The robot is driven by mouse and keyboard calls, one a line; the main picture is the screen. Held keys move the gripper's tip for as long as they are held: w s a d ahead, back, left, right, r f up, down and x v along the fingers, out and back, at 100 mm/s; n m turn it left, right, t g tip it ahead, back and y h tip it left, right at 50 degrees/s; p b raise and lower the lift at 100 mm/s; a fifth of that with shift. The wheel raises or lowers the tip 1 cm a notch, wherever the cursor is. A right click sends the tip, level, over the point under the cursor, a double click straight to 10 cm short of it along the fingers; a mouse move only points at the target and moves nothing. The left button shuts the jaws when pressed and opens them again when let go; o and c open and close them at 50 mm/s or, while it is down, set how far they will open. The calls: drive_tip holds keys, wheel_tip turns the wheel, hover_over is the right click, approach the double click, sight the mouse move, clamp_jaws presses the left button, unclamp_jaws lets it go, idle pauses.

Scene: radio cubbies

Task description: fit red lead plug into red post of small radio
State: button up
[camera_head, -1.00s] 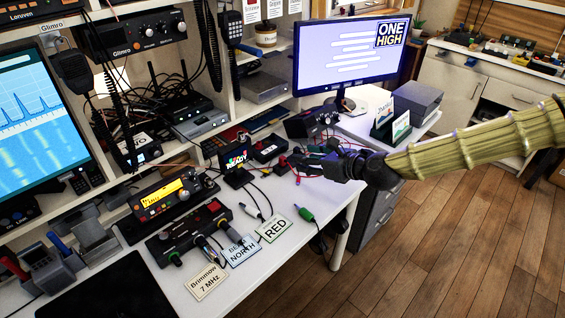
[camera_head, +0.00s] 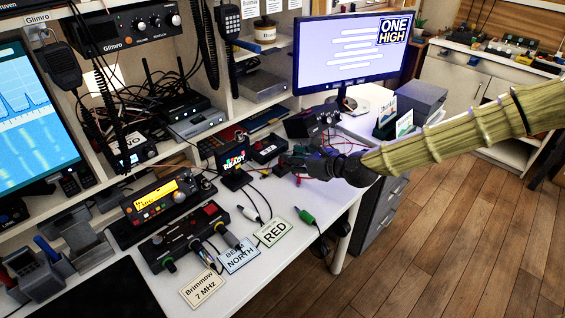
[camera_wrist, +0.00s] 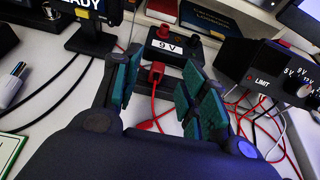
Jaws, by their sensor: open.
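My gripper (camera_head: 290,162) is low over the back right of the white desk, its jaws open. In the wrist view, its teal-padded fingers (camera_wrist: 158,88) stand either side of a red plug (camera_wrist: 156,72), with a visible gap. A red lead (camera_wrist: 153,115) runs down from the plug. Just behind is a small black box marked "9 V" (camera_wrist: 166,47), with a red post (camera_wrist: 164,31) and a dark post on top. It shows in the head view (camera_head: 268,150). I cannot tell whether this box is the small radio, or what the plug rests on.
A black "LIMIT" unit (camera_wrist: 266,80) with red and white wires stands right of the fingers. A "READY" display (camera_head: 235,165) stands at left. A green plug (camera_head: 306,216) and the RED card (camera_head: 273,233) lie nearer the front edge. Shelving backs the desk.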

drive_tip(key=shift+w+a+f, duration=0.9)
drive_tip(key=shift+w+f, duration=0.05)
drive_tip(key=shift+f, duration=0.15)
drive_tip(key=shift+x, duration=0.95)
drive_tip(key=shift+c, duration=0.4)
drive_tip(key=c, duration=0.9)
